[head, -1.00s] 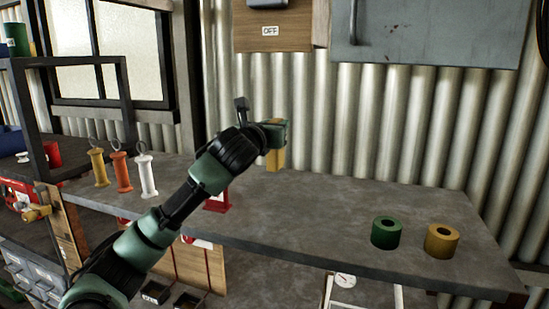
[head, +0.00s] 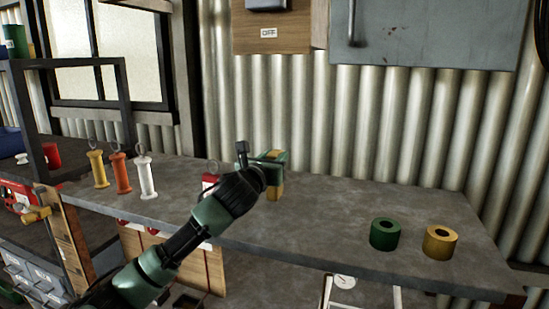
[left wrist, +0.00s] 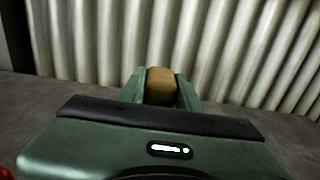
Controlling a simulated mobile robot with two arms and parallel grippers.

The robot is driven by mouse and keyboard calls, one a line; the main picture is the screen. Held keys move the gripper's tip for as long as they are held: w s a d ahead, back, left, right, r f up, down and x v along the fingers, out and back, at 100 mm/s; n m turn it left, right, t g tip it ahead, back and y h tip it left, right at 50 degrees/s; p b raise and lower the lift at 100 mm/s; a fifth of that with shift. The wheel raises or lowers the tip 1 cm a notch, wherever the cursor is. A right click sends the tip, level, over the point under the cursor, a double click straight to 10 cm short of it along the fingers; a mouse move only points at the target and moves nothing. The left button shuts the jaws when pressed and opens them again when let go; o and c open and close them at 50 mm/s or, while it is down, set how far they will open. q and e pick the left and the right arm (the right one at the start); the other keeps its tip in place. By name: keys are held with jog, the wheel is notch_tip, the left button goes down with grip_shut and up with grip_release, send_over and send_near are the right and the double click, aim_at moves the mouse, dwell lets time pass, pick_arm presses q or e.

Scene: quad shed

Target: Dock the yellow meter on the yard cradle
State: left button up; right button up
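The yellow meter (head: 275,193) is an ochre-yellow block held in my left gripper (head: 272,160), above the back middle of the grey bench. Its lower end shows below the green fingers, close to the bench top; I cannot tell whether it touches. In the left wrist view the meter (left wrist: 160,88) sits between the two green fingers (left wrist: 160,90), with a finger against each side. The gripper's body hides its lower part there. I cannot pick out the yard cradle with certainty in either view. My right gripper is not in view.
The grey bench (head: 320,215) is clear right of my arm up to a green ring (head: 384,240) and a yellow ring (head: 440,247). Yellow (head: 98,170), orange (head: 121,173) and white (head: 147,180) handled pieces stand at left. A red object (head: 210,181) is partly behind my arm.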

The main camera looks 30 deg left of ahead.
pick_arm(q)
jog(key=shift+o, duration=1.4)
